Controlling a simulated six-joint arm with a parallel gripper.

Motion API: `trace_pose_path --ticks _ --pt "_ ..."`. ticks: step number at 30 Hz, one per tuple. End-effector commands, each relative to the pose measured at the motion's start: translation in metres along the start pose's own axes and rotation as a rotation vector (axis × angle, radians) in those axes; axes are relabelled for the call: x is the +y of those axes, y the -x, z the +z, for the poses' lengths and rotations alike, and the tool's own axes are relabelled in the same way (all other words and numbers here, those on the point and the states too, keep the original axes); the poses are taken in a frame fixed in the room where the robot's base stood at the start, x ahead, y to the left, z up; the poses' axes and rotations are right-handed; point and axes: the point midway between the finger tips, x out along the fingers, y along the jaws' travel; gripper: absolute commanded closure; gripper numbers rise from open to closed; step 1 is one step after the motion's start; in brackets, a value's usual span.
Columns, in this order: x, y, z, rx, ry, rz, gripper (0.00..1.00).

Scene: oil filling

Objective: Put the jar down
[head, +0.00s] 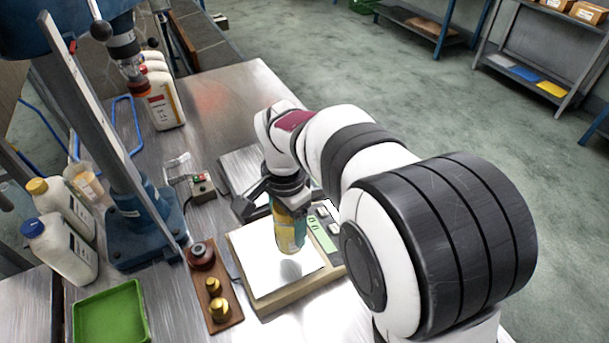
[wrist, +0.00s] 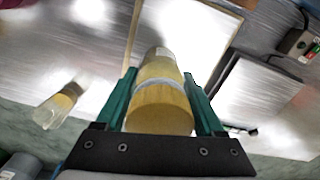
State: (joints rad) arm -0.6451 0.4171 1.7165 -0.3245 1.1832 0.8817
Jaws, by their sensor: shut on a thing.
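The jar (head: 292,238), with yellowish contents or label, is upright between the fingers of my gripper (head: 288,212) in the head view. In the wrist view the jar (wrist: 161,108) shows its yellow end toward the camera, between the two green fingers of my gripper (wrist: 160,76). The gripper is shut on it. The jar's lower end is over the white plate of a scale (head: 262,258). I cannot tell whether it touches the plate. The fingers hide part of its sides.
A wooden block with brass weights (head: 217,306) stands left of the scale, near a green tray (head: 112,318). White bottles (head: 60,250) stand at the left.

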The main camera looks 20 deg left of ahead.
Motion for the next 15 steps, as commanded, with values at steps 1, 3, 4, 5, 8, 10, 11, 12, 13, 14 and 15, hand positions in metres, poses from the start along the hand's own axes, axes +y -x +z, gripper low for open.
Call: trace_pose_path --ticks 1,3,4,5,8,10,11,12,13,14,15 --pt "-0.005 -0.004 0.004 0.0 0.001 0.001 0.94" --pt "-0.008 -0.011 0.007 0.0 0.0 0.001 0.94" --pt "-0.009 -0.016 0.008 0.0 0.0 0.002 0.94" --pt "-0.009 -0.023 0.008 -0.001 0.0 0.003 0.94" --pt "-0.009 -0.042 0.008 0.0 -0.001 0.003 0.94" --pt "-0.009 -0.047 0.007 0.0 -0.001 0.0 0.94" --pt "-0.009 -0.048 0.007 0.0 -0.001 0.0 0.94" --pt "-0.009 -0.048 0.007 0.0 -0.001 -0.001 0.94" --pt "-0.009 -0.047 0.007 0.0 -0.001 -0.001 0.94" --pt "-0.009 -0.047 0.007 0.0 -0.001 -0.001 0.94" --pt "-0.009 -0.047 0.007 0.0 -0.001 -0.001 0.94"
